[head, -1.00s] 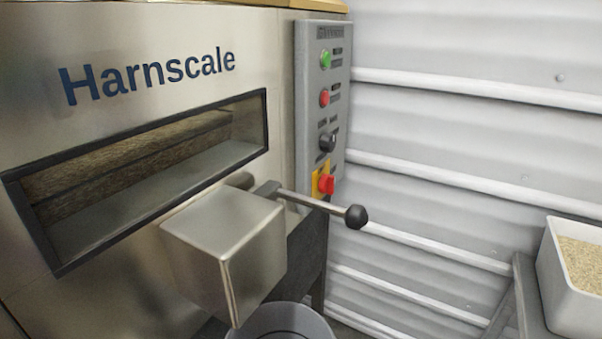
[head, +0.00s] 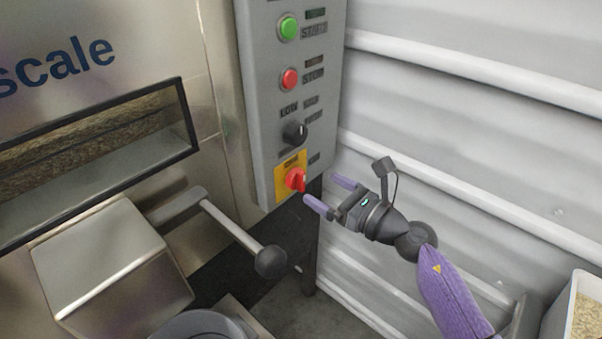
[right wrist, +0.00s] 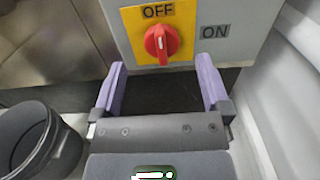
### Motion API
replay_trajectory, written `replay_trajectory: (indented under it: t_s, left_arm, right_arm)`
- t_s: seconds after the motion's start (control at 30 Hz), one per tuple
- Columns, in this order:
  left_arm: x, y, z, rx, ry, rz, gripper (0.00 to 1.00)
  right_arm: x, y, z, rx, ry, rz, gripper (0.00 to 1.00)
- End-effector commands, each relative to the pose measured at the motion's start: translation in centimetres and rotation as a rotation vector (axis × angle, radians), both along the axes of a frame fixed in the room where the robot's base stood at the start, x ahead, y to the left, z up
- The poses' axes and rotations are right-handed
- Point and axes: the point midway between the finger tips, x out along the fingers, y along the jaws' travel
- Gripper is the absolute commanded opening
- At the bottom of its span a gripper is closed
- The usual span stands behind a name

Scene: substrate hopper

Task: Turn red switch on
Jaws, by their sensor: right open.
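The red switch (head: 295,179) is a rotary knob on a yellow plate at the bottom of the grey control panel (head: 262,110). In the right wrist view the red switch (right wrist: 162,41) has its white mark pointing up and down, toward OFF on the yellow plate (right wrist: 187,22); the ON label (right wrist: 214,60) is to its right. My right gripper (head: 326,190) is open and empty just in front of and right of the knob, not touching it. In the right wrist view its purple fingers (right wrist: 160,80) are spread below the knob. My left gripper is not in view.
Above the switch are a black selector knob (head: 294,133), a red button (head: 289,79) and a green button (head: 288,27). A lever with a black ball (head: 271,262) sticks out left of my right gripper. A grey bucket (right wrist: 40,142) stands low at left. A ribbed white wall (head: 480,120) is at right.

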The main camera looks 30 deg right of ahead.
Motion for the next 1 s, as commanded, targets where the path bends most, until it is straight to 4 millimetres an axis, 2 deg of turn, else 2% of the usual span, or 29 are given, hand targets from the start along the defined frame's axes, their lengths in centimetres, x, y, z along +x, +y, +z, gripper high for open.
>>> replay_trajectory:
  t_s: [0.1, 0.3, 0.67, 1.0]
  left_arm:
    - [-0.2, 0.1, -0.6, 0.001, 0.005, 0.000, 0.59]
    - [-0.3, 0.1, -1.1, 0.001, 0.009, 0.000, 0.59]
    - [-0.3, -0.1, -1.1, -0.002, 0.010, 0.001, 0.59]
    - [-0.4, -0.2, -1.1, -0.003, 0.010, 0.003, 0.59]
  right_arm:
    - [2.5, 0.9, -0.2, 0.004, -0.002, -0.001, 0.97]
    - [5.3, 1.8, -0.2, 0.005, 0.001, -0.001, 0.97]
    - [5.9, 2.1, -0.1, 0.004, 0.003, -0.001, 0.97]
    - [5.9, 2.1, -0.1, 0.004, 0.003, -0.001, 0.25]
